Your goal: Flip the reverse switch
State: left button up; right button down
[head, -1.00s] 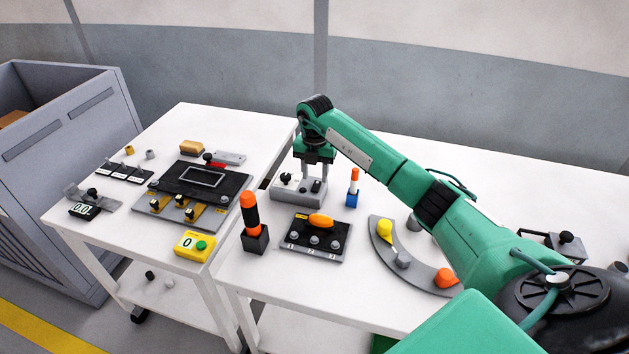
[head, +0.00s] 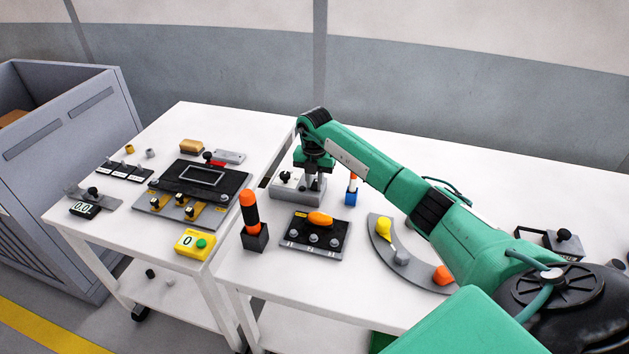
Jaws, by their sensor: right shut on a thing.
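A grey switch box (head: 284,192) stands near the back left corner of the right table. It has a small black knob (head: 287,176) on the left of its top. My right gripper (head: 314,185) points down at the right part of the box top. Its fingers are close together, shut on a small switch there, which they mostly hide. I cannot tell the switch's position. My left gripper is not in view.
A blue-based post with an orange and white top (head: 352,190) stands close to the right of my gripper. In front are a black panel with an orange handle (head: 319,219), an orange-topped black lever (head: 250,212) and a curved grey plate (head: 383,250).

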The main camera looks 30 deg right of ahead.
jog(key=shift+w+d+g+y, duration=0.1)
jog(key=shift+d+g+y, duration=0.05)
jog(key=shift+g+y, duration=0.2)
jog(key=shift+w+d+g+y, duration=0.15)
jog(key=shift+g+y, duration=0.4)
jog(key=shift+y, duration=0.2)
jog(key=shift+r, duration=0.1)
jog(key=c, duration=1.3)
grip_release()
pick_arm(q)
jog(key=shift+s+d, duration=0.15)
pick_arm(e)
jog(key=shift+w+d+r, duration=0.1)
jog(key=shift+d+r, duration=0.05)
jog(key=shift+r, duration=0.35)
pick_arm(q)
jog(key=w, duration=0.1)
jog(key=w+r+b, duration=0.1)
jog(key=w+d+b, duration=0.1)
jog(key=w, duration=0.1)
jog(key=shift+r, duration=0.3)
pick_arm(e)
jog(key=v, duration=1.2)
jog(key=shift+w+d+r, duration=0.15)
jog(key=shift+r, duration=0.2)
